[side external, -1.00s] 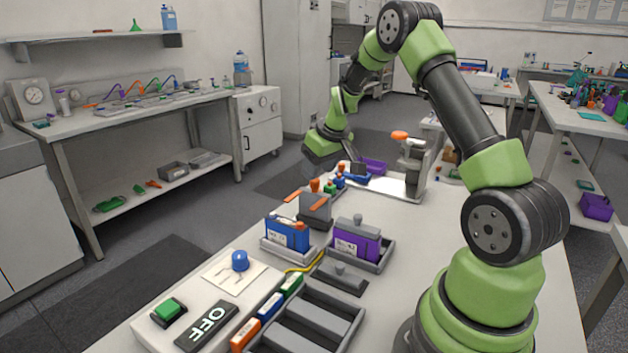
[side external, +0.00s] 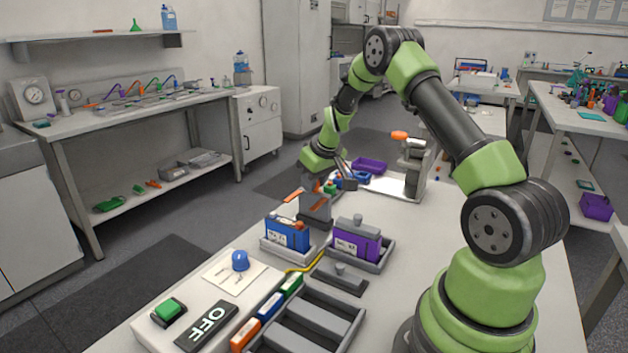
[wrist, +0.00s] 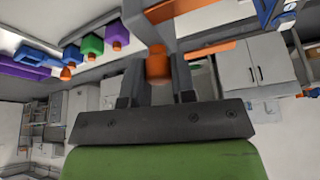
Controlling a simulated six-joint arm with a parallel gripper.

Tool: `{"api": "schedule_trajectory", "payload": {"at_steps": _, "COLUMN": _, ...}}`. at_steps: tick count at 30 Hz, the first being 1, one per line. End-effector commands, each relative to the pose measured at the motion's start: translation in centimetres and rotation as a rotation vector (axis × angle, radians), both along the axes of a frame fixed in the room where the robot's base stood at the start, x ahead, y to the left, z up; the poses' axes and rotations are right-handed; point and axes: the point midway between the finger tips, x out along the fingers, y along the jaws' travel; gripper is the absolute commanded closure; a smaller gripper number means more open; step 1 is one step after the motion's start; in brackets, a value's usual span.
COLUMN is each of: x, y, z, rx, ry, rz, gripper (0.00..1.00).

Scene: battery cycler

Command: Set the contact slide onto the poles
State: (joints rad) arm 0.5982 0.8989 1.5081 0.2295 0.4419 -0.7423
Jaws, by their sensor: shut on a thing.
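The contact slide (side external: 315,208) is a grey block with flat orange strips, standing behind the blue battery module in the side view. In the wrist view its orange knob (wrist: 157,66) sits between my two dark fingers, and an orange strip (wrist: 212,49) runs off to the right. My gripper (wrist: 157,82) is shut on that knob; in the side view my arm end largely covers the grip. The blue module (side external: 288,235) stands upright in a grey cradle, just in front of the slide. I cannot make out the poles clearly, nor whether the slide touches anything below.
A purple module (side external: 357,240) stands in a cradle to the right. A grey post with an orange lever (side external: 399,135) rises behind. Small coloured pieces and a purple tray (side external: 369,166) lie at the back.

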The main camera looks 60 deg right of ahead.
Motion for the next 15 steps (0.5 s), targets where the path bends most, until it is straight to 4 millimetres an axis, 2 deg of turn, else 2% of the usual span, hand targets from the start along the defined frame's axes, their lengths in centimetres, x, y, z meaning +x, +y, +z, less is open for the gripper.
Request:
{"api": "schedule_trajectory", "payload": {"at_steps": 9, "x": 0.0, "y": 4.8, "z": 0.0, "rx": 0.001, "ry": 0.001, "rz": 0.007, "gripper": 1.00}}
{"api": "schedule_trajectory", "payload": {"at_steps": 15, "x": 0.0, "y": 5.5, "z": 0.0, "rx": 0.003, "ry": 0.000, "rz": 0.002, "gripper": 1.00}}
